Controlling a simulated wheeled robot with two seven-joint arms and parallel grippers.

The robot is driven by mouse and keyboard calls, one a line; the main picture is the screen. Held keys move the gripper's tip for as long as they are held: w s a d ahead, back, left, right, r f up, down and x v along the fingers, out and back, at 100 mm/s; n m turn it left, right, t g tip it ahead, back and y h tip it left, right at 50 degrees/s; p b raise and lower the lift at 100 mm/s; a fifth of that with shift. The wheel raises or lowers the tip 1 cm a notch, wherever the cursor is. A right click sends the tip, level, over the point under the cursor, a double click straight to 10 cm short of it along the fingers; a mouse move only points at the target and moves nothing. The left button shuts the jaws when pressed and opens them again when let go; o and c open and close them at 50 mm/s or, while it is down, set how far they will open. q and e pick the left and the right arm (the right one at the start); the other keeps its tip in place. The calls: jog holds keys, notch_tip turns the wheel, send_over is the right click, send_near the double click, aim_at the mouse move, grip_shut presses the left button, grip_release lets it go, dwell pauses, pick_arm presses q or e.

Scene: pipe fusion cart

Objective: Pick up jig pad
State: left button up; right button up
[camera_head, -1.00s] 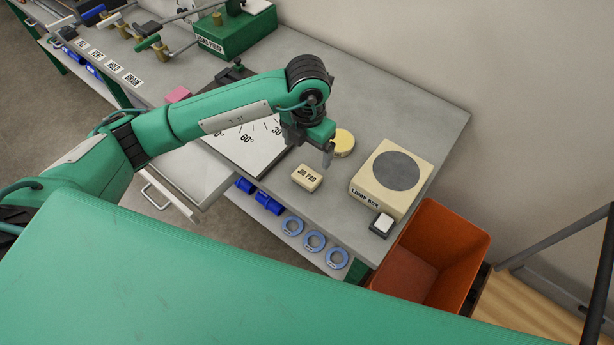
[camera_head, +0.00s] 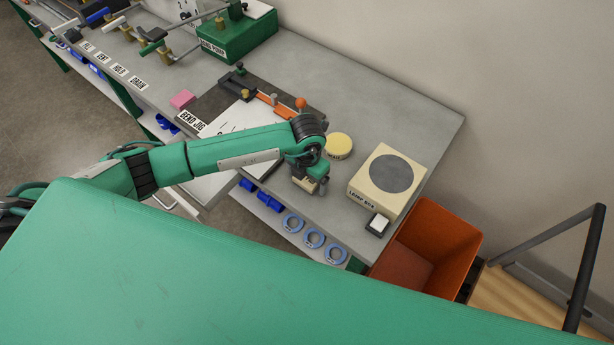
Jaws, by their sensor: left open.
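The jig pad (camera_head: 303,183) is a small cream block on the grey bench top, near its front edge. My left gripper (camera_head: 314,187) is right over it, pointing down, with its fingers open. The gripper and wrist hide most of the pad and its label. One finger shows at the pad's right side; I cannot tell whether it touches the pad. My right gripper is out of view.
The cream lamp box (camera_head: 386,178) stands to the right, with a small white-topped switch (camera_head: 377,224) before it. A round yellow tin (camera_head: 339,145) sits just behind the gripper. The bend jig (camera_head: 225,108) lies left. An orange bin (camera_head: 428,250) stands off the bench's right end.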

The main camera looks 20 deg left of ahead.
pick_arm(q)
jog(key=shift+f, duration=0.1)
jog(key=c, duration=1.1)
jog(key=shift+o, duration=0.2)
notch_tip(320, 180, up, 20)
jog(key=b, duration=0.6)
jog(key=shift+o, duration=0.5)
